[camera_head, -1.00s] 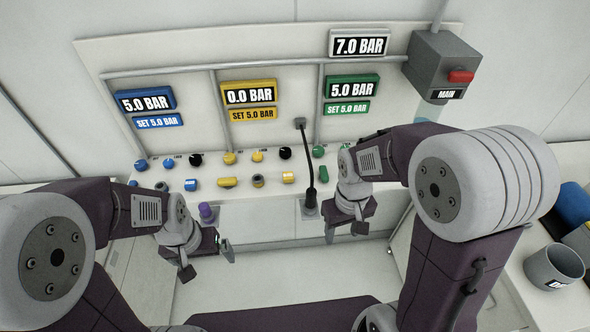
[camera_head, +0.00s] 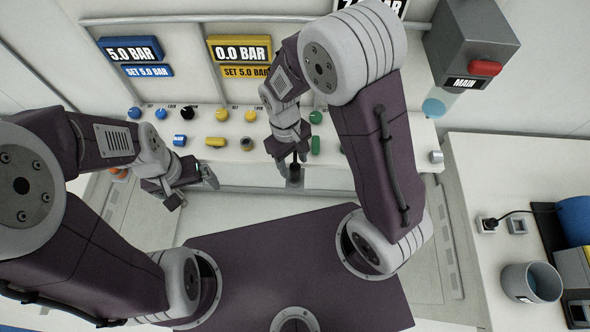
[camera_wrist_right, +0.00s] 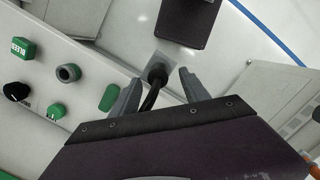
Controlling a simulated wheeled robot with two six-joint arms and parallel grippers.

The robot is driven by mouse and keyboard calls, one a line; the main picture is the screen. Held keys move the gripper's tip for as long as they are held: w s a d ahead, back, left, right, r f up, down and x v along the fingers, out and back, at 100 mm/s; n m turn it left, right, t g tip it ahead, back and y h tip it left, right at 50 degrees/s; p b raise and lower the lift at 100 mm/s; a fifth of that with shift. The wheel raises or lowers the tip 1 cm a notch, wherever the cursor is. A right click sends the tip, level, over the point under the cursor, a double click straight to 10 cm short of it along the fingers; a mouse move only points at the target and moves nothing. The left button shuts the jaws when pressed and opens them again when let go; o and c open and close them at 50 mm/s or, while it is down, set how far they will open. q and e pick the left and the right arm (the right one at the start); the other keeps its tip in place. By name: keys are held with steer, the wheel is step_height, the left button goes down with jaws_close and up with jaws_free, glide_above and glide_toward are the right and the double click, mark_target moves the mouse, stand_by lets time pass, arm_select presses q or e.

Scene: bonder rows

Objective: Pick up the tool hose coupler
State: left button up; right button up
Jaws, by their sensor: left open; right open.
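The tool hose coupler (camera_wrist_right: 157,73) is a black cylinder on a grey square plate, with a black hose rising from it. In the head view the coupler (camera_head: 295,172) stands at the panel's front edge, partly hidden by my right gripper (camera_head: 291,158). In the right wrist view my right gripper (camera_wrist_right: 157,95) is open, and the coupler and hose show between its fingertips; I cannot tell whether they touch. My left gripper (camera_head: 192,190) is open and empty, in front of the panel's left part.
The control panel (camera_head: 236,175) carries several blue, yellow and green knobs close to my right gripper. The grey MAIN box (camera_head: 470,45) with a red switch hangs at upper right. A grey bin (camera_head: 531,283) stands on the right counter (camera_head: 470,185). Floor in front of the panel is clear.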

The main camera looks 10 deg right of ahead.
mark_target(296, 174)
steer(key=shift+w+d+f, duration=0.1)
steer(key=shift+d+f, duration=0.15)
steer(key=shift+f, duration=0.3)
steer(key=f, duration=0.2)
steer(key=s+f, duration=0.1)
steer(key=f, duration=0.1)
steer(key=shift+d+f+p, duration=0.1)
steer(key=shift+f+p, duration=0.2)
steer(key=shift+p, duration=0.1)
steer(key=shift+w+d+f, duration=0.1)
steer(key=shift+f, duration=0.1)
steer(key=c, duration=1)
jaws_close()
